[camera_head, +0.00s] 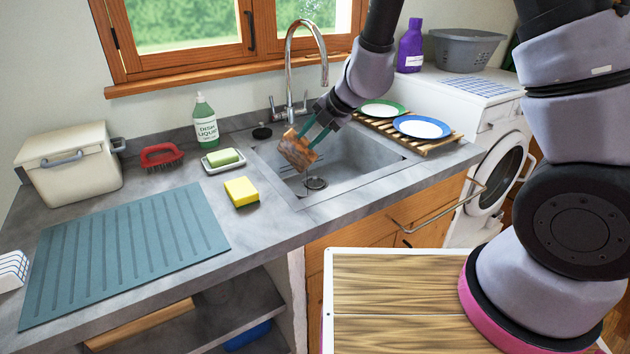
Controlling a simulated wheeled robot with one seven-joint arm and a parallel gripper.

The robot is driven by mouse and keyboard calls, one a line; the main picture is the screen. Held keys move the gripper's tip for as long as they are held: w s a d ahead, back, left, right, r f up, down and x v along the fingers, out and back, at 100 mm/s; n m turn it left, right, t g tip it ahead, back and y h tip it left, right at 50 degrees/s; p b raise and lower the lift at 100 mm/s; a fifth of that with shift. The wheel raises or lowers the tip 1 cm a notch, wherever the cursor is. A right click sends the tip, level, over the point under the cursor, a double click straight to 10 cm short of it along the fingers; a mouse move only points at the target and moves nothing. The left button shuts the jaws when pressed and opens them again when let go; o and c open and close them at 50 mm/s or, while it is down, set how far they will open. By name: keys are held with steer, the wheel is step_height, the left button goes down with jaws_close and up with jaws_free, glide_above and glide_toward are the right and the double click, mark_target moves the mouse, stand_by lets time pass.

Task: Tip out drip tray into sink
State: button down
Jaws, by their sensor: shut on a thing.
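A small copper-brown tray (297,152), which looks like the drip tray, hangs over the left part of the grey sink (350,162). It is steeply tilted, with one broad face towards me. My gripper (306,134) comes down from the upper right, its teal fingers shut on the tray's upper edge. The tray is above the sink floor and apart from it. A thin thread of liquid seems to fall below it towards the round drain (316,183), but it is too small to be sure. The tray's inside is hard to make out.
The faucet (304,55) stands behind my gripper. A wooden rack (433,147) with plates is right of the sink. A yellow sponge (241,192), soap dish (223,165) and dish liquid bottle (206,128) stand left. A ribbed teal mat (130,245) covers the left counter.

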steer(key=shift+w+d+r+g+y, duration=0.2)
steer(key=shift+w+d+g+y, duration=0.15)
steer(key=shift+w+d, duration=0.55)
steer(key=shift+s+a+f, duration=0.15)
steer(key=shift+s+a, duration=0.75)
steer(key=shift+s, duration=0.1)
steer(key=shift+s+a+f+n+t+h, duration=0.3)
steer(key=shift+s+a+t+h, duration=0.15)
steer(key=shift+t+h, duration=0.3)
steer(key=shift+w+d, duration=0.1)
steer(key=shift+d, duration=0.1)
steer(key=shift+a, duration=0.1)
